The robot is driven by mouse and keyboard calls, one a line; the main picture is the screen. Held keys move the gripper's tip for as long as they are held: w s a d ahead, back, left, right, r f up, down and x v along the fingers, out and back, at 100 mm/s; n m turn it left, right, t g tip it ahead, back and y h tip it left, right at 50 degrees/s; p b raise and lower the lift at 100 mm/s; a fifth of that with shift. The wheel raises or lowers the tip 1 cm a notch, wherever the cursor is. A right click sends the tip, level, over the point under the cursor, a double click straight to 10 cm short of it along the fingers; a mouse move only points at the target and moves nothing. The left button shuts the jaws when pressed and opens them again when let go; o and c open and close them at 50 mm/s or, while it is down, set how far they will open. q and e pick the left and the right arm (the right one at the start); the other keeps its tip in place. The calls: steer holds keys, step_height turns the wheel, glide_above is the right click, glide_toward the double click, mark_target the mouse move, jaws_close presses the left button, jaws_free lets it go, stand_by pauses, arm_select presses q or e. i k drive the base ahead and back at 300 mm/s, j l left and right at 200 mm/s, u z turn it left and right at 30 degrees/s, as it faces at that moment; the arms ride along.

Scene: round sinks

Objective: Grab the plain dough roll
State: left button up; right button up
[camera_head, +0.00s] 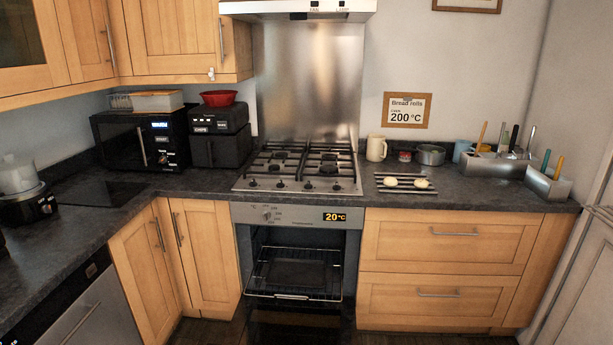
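Two small pale dough rolls sit side by side on a dark slatted rack (405,188) on the counter right of the hob. The left roll (390,181) and the right roll (422,184) both look plain and cream-coloured; at this size I cannot tell which is the plain one. Neither of my grippers is in view, and nothing is touching the rolls.
The oven (297,268) below the hob (300,168) stands open, with a wire shelf and dark tray inside. Behind the rolls stand a cream jug (376,148), a red tin (405,156) and a metal pot (431,154). Utensil holders (549,182) are at right.

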mark_target(388, 181)
steer(key=i+l+u, duration=0.25)
steer(key=i+l, duration=0.15)
steer(key=l, duration=0.2)
steer(key=i+l+u, duration=0.15)
steer(key=l, duration=0.2)
steer(key=i+l+u, duration=0.3)
steer(key=l, duration=0.4)
steer(key=i+l+u, duration=0.1)
steer(key=l, duration=0.3)
steer(key=i+l+u, duration=0.15)
steer(key=l, duration=0.25)
steer(key=i+l+u, duration=0.15)
steer(key=l+u, duration=0.2)
steer(key=l, duration=0.75)
steer(key=l+u, duration=0.4)
steer(key=l, duration=0.65)
